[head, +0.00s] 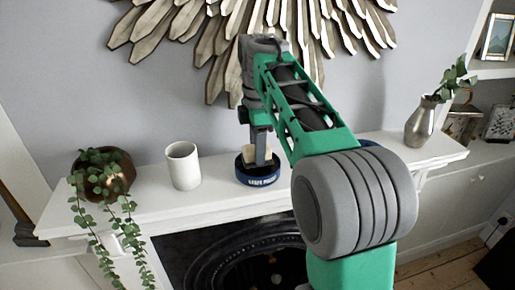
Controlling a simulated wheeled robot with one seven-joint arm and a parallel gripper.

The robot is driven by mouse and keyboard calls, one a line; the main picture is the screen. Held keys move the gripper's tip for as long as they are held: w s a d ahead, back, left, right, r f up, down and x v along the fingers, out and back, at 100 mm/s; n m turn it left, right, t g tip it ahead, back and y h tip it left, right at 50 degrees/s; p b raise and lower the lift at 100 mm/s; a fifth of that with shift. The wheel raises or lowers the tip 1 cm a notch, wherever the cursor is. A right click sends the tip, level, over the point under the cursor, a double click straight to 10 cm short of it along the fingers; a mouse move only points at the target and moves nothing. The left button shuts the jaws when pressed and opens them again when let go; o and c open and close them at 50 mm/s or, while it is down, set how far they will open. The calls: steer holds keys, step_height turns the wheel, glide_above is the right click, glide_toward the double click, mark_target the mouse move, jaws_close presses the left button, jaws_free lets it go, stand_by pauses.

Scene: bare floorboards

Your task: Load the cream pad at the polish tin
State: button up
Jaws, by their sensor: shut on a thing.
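The polish tin (258,179) is a round, dark blue tin with pale lettering on its side. It stands on the white mantel shelf near the middle of the head view. My gripper (262,150) points down over the tin and is shut on the cream pad (250,154). The pad is a small pale block at the tin's opening, partly hidden by the gripper finger. I cannot tell whether the pad touches what is inside the tin.
A white cup (183,166) stands left of the tin on the mantel shelf (222,190). A brown pot with a trailing plant (108,177) is farther left. A metal vase (421,124) stands at the right. A sunburst wall decoration (215,50) hangs close behind my arm.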

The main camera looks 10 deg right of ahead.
steer(key=shift+r, duration=2.85)
